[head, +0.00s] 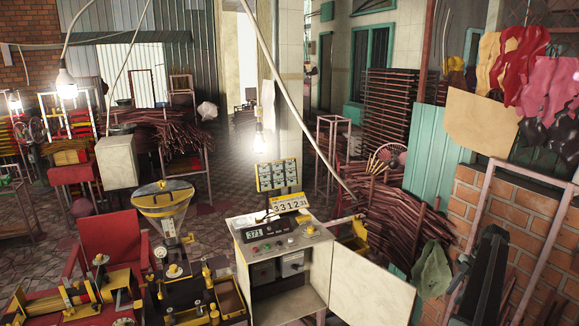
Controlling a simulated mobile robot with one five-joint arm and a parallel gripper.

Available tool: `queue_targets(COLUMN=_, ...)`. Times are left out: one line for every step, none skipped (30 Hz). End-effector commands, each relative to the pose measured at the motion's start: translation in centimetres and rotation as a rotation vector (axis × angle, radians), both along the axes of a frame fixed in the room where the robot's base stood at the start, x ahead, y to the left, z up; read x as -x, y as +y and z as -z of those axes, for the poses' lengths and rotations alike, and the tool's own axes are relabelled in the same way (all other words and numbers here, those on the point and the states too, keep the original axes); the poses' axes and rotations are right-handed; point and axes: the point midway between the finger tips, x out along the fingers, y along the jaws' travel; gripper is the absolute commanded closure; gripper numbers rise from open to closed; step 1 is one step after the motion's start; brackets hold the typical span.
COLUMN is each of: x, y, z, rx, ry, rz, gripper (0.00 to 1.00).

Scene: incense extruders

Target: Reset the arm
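I cannot make out my gripper or its fingertips anywhere in the head view. A dark, long shape (484,275) stands at the lower right in front of the brick wall; I cannot tell whether it is part of my arm. No object is seen held.
A control cabinet (285,245) with its door (372,292) swung open stands at the lower middle. Yellow and black extruder machines (165,212) and a red chair (110,240) are at the lower left. A brick wall (500,225) closes the right. Tiled floor (225,190) shows behind.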

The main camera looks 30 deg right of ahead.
Motion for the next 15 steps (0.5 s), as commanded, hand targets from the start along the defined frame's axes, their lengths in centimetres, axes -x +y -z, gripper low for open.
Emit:
queue_targets(x=-0.6, y=0.7, z=0.2, rx=0.000, ry=0.006, rz=0.003, gripper=0.67)
queue_targets(x=-1.0, y=1.2, z=0.3, rx=0.001, ry=0.012, rz=0.012, gripper=0.67)
queue_targets(x=-1.5, y=1.7, z=0.4, rx=0.002, ry=0.020, rz=0.021, gripper=0.67)
queue_targets(x=-1.9, y=2.1, z=0.5, rx=0.003, ry=0.028, rz=0.029, gripper=0.67)
queue_targets(x=-2.3, y=2.6, z=0.6, rx=0.004, ry=0.034, rz=0.036, gripper=0.67)
queue_targets(x=-2.9, y=3.2, z=0.8, rx=0.005, ry=0.042, rz=0.047, gripper=0.67)
queue_targets(x=-3.4, y=3.7, z=0.9, rx=0.006, ry=0.050, rz=0.055, gripper=0.67)
queue_targets(x=-3.8, y=4.3, z=1.0, rx=0.007, ry=0.057, rz=0.064, gripper=0.67)
queue_targets(x=-4.4, y=5.0, z=1.1, rx=0.008, ry=0.068, rz=0.076, gripper=0.67)
queue_targets(x=-5.0, y=5.8, z=1.3, rx=0.009, ry=0.077, rz=0.086, gripper=0.67)
queue_targets(x=-5.6, y=6.4, z=1.4, rx=0.011, ry=0.086, rz=0.096, gripper=0.67)
queue_targets(x=-6.4, y=7.5, z=1.6, rx=0.013, ry=0.098, rz=0.111, gripper=0.67)
queue_targets(x=-7.0, y=8.3, z=1.8, rx=0.015, ry=0.108, rz=0.124, gripper=0.67)
queue_targets(x=-7.7, y=9.3, z=2.0, rx=0.018, ry=0.118, rz=0.137, gripper=0.67)
queue_targets(x=-8.7, y=10.6, z=2.2, rx=0.022, ry=0.131, rz=0.155, gripper=0.67)
